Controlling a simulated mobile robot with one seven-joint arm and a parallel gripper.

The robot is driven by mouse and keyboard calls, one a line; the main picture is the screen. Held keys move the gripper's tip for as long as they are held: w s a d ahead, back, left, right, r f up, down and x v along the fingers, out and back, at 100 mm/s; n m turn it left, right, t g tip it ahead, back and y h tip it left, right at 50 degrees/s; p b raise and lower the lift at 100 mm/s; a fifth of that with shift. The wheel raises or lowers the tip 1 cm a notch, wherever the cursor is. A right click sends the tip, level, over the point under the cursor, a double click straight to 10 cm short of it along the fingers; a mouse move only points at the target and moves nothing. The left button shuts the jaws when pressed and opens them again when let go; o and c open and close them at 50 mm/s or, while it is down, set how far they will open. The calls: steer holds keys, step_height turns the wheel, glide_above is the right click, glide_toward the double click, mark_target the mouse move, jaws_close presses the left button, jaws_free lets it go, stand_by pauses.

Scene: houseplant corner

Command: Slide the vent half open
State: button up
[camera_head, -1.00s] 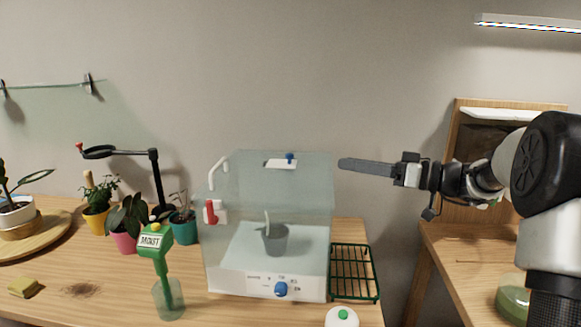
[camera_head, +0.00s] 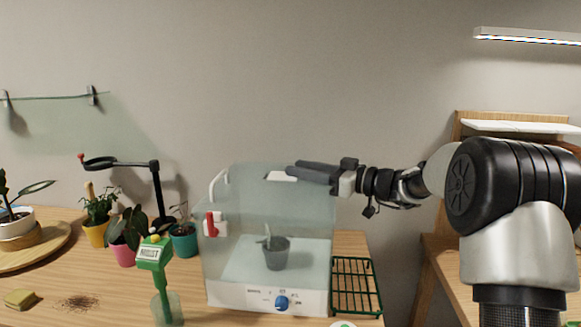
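The clear propagator box (camera_head: 240,255) stands on the wooden bench, with a white front panel and a blue dial (camera_head: 282,301). The vent slide (camera_head: 281,176) is a small white plate on the box's top. Its blue knob is hidden behind my gripper's fingers. How far the vent stands open is not clear. My gripper (camera_head: 291,168) reaches in from the right, its long dark fingers level over the top of the box with the tips at the vent. Both fingers show, close together; whether they grip the knob cannot be seen.
A white handle (camera_head: 219,185) and a red lever (camera_head: 211,223) are at the box's left. A small potted plant (camera_head: 276,256) is inside. A green wire rack (camera_head: 356,286) is at right, a green moisture meter (camera_head: 154,255) at left.

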steer(key=shift+x, duration=1.8)
jaws_close()
